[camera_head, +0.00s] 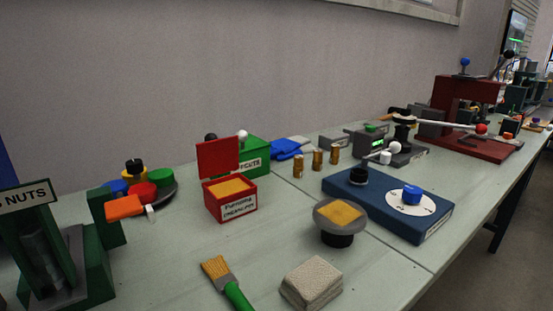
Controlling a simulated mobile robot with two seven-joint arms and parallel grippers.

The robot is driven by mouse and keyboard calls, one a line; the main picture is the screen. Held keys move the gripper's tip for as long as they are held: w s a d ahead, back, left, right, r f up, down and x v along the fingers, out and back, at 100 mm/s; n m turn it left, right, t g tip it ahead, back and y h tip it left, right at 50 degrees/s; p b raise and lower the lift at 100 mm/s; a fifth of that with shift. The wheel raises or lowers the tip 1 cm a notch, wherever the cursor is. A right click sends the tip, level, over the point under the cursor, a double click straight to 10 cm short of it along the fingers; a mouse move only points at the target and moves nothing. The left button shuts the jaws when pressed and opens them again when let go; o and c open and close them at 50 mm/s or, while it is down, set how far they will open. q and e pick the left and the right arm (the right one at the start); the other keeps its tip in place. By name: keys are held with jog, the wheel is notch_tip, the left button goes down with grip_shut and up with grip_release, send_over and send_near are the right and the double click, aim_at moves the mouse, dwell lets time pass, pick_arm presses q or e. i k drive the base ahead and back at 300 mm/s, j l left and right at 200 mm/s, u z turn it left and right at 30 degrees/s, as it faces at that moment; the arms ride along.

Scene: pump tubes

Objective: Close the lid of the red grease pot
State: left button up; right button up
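The red grease pot (231,199) is a small square box with a white label on its front. It stands on the workbench left of the middle. Its red lid (218,156) stands up, raised at the back edge, so the pot is open. Yellow-brown grease (230,187) shows inside. Neither of my grippers is in the head view.
A green box (250,155) stands right behind the pot. A blue device (385,205) is at right, a green press (68,262) at left.

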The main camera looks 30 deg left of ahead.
aim_at(215, 157)
jog(key=u, duration=1.2)
